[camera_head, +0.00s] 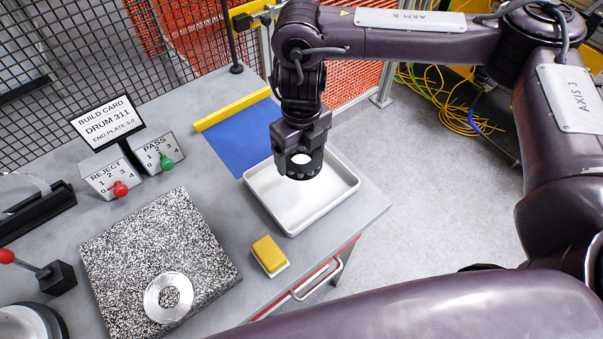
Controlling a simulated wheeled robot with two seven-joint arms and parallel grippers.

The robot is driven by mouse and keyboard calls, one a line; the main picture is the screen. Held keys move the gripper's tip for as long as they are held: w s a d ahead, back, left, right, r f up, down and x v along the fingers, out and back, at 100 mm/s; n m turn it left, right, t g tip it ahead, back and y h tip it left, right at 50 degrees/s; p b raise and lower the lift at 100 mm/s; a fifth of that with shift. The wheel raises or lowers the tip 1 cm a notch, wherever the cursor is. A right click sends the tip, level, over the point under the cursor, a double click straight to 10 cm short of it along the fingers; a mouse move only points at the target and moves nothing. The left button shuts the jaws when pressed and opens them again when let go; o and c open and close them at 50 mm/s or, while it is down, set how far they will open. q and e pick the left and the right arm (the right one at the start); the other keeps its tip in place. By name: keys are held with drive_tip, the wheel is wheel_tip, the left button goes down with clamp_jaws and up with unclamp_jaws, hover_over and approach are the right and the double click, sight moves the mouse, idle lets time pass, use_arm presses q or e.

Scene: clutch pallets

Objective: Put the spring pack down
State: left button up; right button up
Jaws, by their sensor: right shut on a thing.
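My right gripper (302,172) points down over the white tray (262,188), at the end of the arm that comes in from the right. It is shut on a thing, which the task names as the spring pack. The visible part of the tray is empty. My left gripper is not in view.
A speckled stone plate (135,255) carries a flat metal ring (168,297). A yellow block (269,255) sits near the table's right edge. A blue mat (240,138), the reject counter (108,180), the pass counter (157,153) and a build card (107,121) stand behind.

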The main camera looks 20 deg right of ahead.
sight(302, 185)
wheel_tip(302, 185, down, 9)
drive_tip(key=shift+r+b, duration=0.2)
drive_tip(key=shift+b, duration=0.15)
drive_tip(key=shift+f, duration=0.15)
drive_tip(key=o, duration=1)
drive_tip(key=shift+c, duration=0.2)
drive_tip(key=shift+r, duration=0.35)
wheel_tip(302, 185, up, 12)
drive_tip(key=shift+f+p, duration=0.15)
drive_tip(key=shift+p, duration=0.3)
